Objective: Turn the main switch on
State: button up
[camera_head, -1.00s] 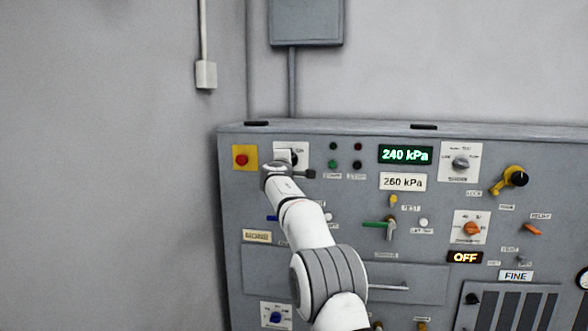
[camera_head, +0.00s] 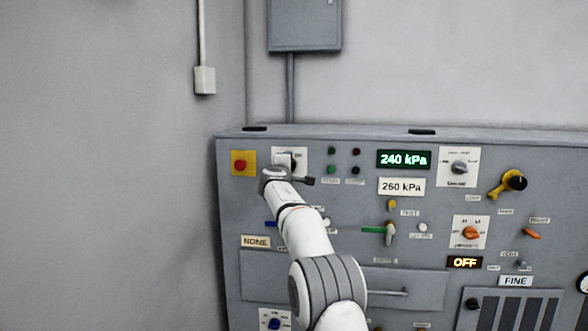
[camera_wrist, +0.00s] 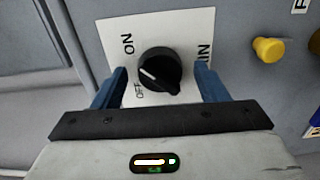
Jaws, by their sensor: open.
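The main switch is a black rotary knob (camera_wrist: 160,72) with a white pointer line, on a white plate (camera_wrist: 182,28) marked ON, OFF and what looks like MAIN. In the wrist view the pointer aims up-left, between the ON and OFF marks; I cannot tell its exact setting. My gripper (camera_wrist: 160,74) is open, with its two blue fingers on either side of the knob and gaps visible on both sides. In the head view my gripper (camera_head: 281,177) is in front of the plate (camera_head: 300,157), and hides much of the switch.
A red button on a yellow plate (camera_head: 242,163) is left of the switch. Green and dark red lamps (camera_head: 332,152) are to its right. A yellow knob (camera_wrist: 268,49) stands out near the right finger. A green-handled valve (camera_head: 376,229) is lower right.

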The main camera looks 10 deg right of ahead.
jog(key=shift+s, duration=0.1)
jog(key=b+v, duration=0.4)
jog(key=v, duration=0.3)
jog(key=shift+s+b, duration=0.25)
jog(key=shift+b, duration=0.05)
jog(key=shift+r, duration=0.1)
